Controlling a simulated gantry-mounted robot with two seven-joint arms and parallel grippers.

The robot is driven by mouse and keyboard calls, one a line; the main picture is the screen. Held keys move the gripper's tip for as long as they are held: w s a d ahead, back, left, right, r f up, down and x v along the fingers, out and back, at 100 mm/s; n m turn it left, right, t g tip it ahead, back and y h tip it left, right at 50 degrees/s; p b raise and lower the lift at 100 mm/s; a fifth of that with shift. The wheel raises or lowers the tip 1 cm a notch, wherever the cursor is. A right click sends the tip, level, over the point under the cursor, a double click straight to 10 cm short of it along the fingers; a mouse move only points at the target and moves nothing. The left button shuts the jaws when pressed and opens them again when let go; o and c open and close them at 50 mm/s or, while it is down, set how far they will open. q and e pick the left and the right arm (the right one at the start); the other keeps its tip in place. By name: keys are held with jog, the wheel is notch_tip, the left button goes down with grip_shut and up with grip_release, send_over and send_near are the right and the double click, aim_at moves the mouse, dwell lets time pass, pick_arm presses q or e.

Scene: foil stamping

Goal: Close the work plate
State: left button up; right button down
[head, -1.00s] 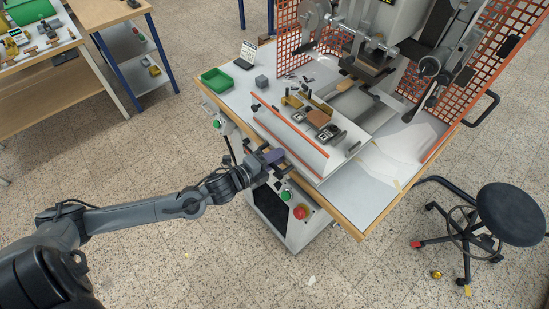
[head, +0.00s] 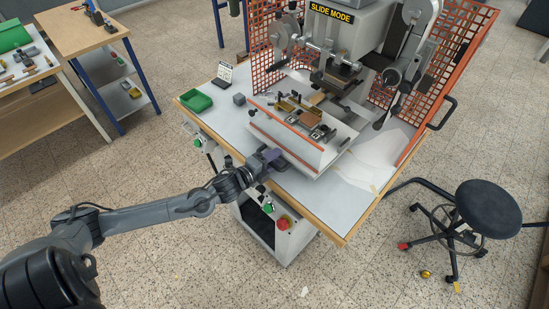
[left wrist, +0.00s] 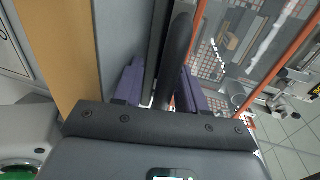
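The work plate (head: 290,137) is a pale sliding plate with an orange strip along its front edge. It carries clamps and a brown block (head: 309,120) and sits on the bench in front of the press head (head: 343,77). My left gripper (head: 273,157) is at the plate's front side, above the bench edge. In the left wrist view the purple fingers (left wrist: 158,88) stand on both sides of a dark rounded handle bar (left wrist: 178,50). A gap shows between the left finger and the bar; the bar lies close to the right finger. My right gripper is not in view.
A green bin (head: 197,102) and a grey cube (head: 239,99) stand on the bench left of the plate. Orange mesh guards (head: 452,85) flank the press. Buttons, including a red one (head: 283,223), are below the front edge. A black stool (head: 488,208) stands at right.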

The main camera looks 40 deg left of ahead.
pick_arm(q)
jog(key=shift+s, duration=0.1)
jog(key=shift+s+r, duration=0.1)
jog(key=shift+s, duration=0.3)
jog(key=p+v, duration=0.1)
jog(key=v, duration=0.8)
jog(key=shift+s+r, duration=0.15)
jog(key=shift+s, duration=0.25)
jog(key=shift+c, duration=0.3)
jog(key=p+x, duration=0.1)
jog(key=x, duration=0.2)
jog(key=p+x, duration=0.1)
jog(key=x, duration=0.2)
jog(key=a+p+x, duration=0.1)
jog(key=x, duration=0.2)
jog(key=shift+r, duration=0.1)
dwell(0.3)
